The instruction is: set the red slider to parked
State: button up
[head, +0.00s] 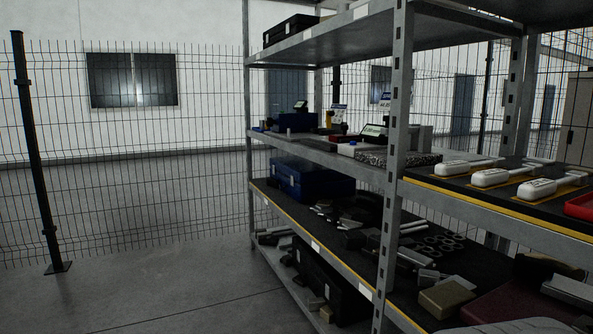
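I cannot make out a red slider or a parked mark in the head view. The middle shelf (350,157) holds small devices with display cards, and a small dark-and-red item (345,138) lies among them, too small to identify. A red tray-like object (580,207) is cut off at the right edge, beside several white handled devices (492,177) on a dark mat with yellow edging. My gripper is not in view.
A metal shelf rack with an upright post (396,150) fills the right side. A blue case (311,180) and loose parts sit on the lower shelf. A wire fence with a dark post (37,150) stands behind at left. The grey floor (170,295) at left is clear.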

aim_at(335, 138)
jog(key=i+z, duration=0.15)
jog(key=i, duration=0.35)
jog(key=i+j+z, duration=0.15)
jog(key=i, duration=0.3)
